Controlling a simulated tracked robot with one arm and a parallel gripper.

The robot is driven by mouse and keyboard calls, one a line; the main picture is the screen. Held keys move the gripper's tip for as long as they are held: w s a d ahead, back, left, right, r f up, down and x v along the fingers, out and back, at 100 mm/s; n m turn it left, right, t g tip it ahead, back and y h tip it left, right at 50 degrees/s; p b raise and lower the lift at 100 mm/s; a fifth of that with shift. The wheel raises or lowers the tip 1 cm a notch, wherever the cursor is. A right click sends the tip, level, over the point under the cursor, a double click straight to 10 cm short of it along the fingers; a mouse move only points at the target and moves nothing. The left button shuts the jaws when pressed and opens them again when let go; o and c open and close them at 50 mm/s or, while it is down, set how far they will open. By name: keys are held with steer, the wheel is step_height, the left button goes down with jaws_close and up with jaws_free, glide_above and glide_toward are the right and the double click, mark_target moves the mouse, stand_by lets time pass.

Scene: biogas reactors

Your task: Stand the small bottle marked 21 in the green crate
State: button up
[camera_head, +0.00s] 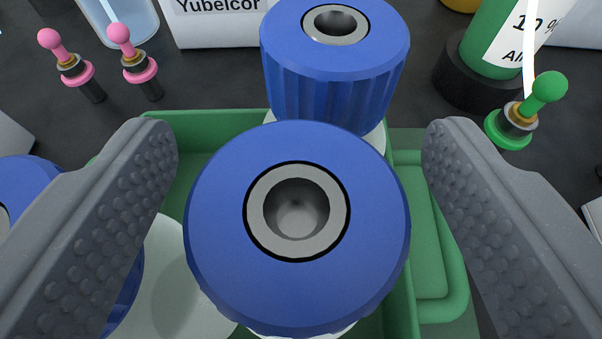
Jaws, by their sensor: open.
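My gripper (300,155) is open, with one grey padded finger on each side of a blue-capped bottle (218,230). The cap has a grey ring and a round hole in its middle. The green crate (433,230) lies below, around this bottle. A second blue-capped bottle (335,75) stands just behind, at the crate's far edge. No mark 21 shows.
Another blue cap (25,190) shows at the left, partly behind the left finger. Pink-knobbed fittings (138,68), a white box marked Yubelcor (215,25) and a clear vessel (130,20) stand at the back left. A green bottle (495,50) and a green-knobbed fitting (515,120) stand at the right.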

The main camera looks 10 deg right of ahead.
steer(key=shift+r, duration=0.5)
steer(key=shift+s+r, duration=0.25)
steer(key=v, duration=1.1)
steer(key=shift+s+b, duration=0.25)
steer(key=shift+b, duration=0.05)
steer(key=shift+a, duration=0.1)
